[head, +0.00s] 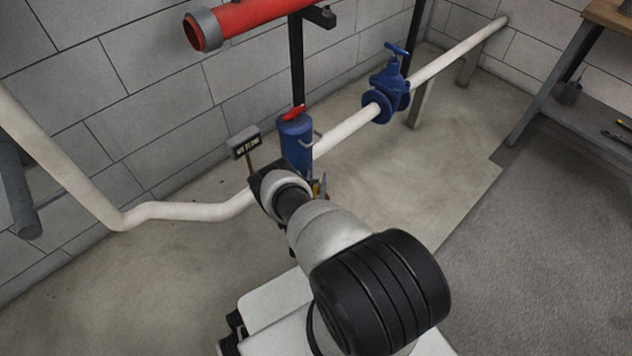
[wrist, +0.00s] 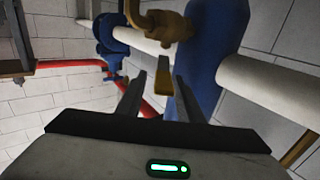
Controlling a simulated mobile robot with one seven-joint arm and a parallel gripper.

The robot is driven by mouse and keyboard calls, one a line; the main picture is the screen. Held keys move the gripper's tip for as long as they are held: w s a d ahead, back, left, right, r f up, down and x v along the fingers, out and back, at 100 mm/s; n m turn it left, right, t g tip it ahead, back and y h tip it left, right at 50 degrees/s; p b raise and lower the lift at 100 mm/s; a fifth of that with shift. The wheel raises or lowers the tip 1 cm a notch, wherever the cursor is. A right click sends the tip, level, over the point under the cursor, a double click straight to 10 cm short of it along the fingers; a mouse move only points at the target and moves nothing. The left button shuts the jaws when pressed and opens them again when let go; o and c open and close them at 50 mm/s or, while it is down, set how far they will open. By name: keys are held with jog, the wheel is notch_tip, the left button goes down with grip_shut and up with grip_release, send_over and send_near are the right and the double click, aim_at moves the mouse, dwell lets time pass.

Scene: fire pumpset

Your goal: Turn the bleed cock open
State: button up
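The brass bleed cock (wrist: 166,22) is at the top of the wrist view, on the side of the blue cylinder (wrist: 210,50). Its flat yellowish lever (wrist: 163,78) points down the picture towards me. My gripper (wrist: 159,84) is open, with one finger on each side of the lever; I cannot tell whether either finger touches it. In the head view the blue cylinder (head: 296,143) stands upright on the pale pipe, with a red part on top. My wrist hides most of the cock there; only a little brass (head: 319,188) shows. My fingers are hidden in that view.
A blue valve (head: 388,90) sits on the pale pipe (head: 345,143) to the right. A red pipe (head: 245,18) runs above, on a black post.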

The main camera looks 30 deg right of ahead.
aim_at(316, 184)
notch_tip(316, 184, up, 8)
jog(key=p, duration=0.2)
jog(key=shift+p, duration=0.35)
